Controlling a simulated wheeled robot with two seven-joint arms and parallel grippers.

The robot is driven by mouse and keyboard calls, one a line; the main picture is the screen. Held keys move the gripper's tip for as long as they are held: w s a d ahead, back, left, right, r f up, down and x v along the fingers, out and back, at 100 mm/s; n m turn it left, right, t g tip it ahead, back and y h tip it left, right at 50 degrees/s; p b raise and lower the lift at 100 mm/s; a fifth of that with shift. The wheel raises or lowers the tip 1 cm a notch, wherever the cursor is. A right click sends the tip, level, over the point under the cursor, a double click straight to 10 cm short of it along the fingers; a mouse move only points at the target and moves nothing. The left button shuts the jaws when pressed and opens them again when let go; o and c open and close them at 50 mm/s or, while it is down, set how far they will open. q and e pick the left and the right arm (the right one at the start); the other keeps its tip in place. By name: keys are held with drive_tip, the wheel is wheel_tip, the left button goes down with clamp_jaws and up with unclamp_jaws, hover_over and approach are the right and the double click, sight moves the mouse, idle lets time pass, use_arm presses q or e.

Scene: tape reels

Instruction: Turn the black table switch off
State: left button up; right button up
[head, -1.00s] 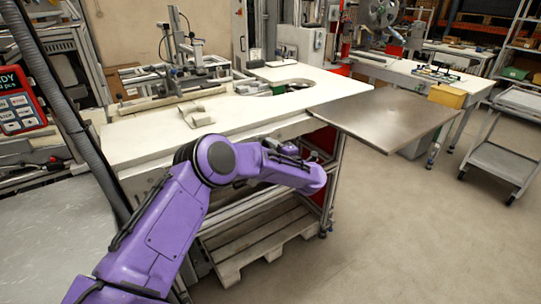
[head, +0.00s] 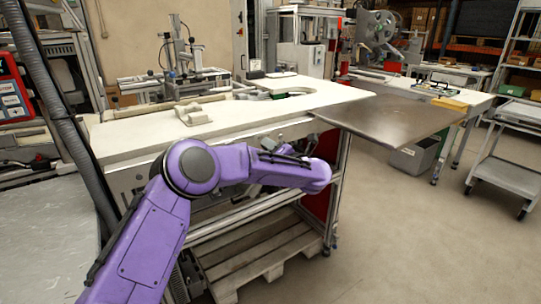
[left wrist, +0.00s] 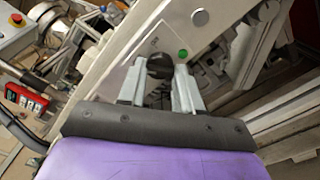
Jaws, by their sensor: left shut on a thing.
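The black table switch (left wrist: 160,66) is a dark round knob on the pale front panel of the white table, seen in the left wrist view. A small lit green light (left wrist: 183,53) sits just beside it on the panel. My left gripper (left wrist: 160,76) is shut on the switch, one grey finger on each side of it. The fingers hide part of the knob, so I cannot tell its turned position. In the head view my purple left arm reaches to the table's front edge and hides the switch. My right gripper is not in view.
The white table (head: 225,120) has a brown metal plate (head: 390,116) jutting out at its right end. A wooden pallet (head: 262,254) lies below. A grey cart (head: 505,175) stands at the far right. The floor between is clear.

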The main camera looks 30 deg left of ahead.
use_arm(q)
drive_tip(key=shift+f, duration=0.15)
idle(0.4)
drive_tip(key=o, duration=1)
drive_tip(key=shift+d, duration=0.1)
drive_tip(key=shift+o, duration=0.2)
drive_tip(key=v, duration=1)
drive_tip(key=shift+s+d+b, duration=0.15)
drive_tip(key=shift+d+b, duration=0.05)
drive_tip(key=shift+b, duration=0.2)
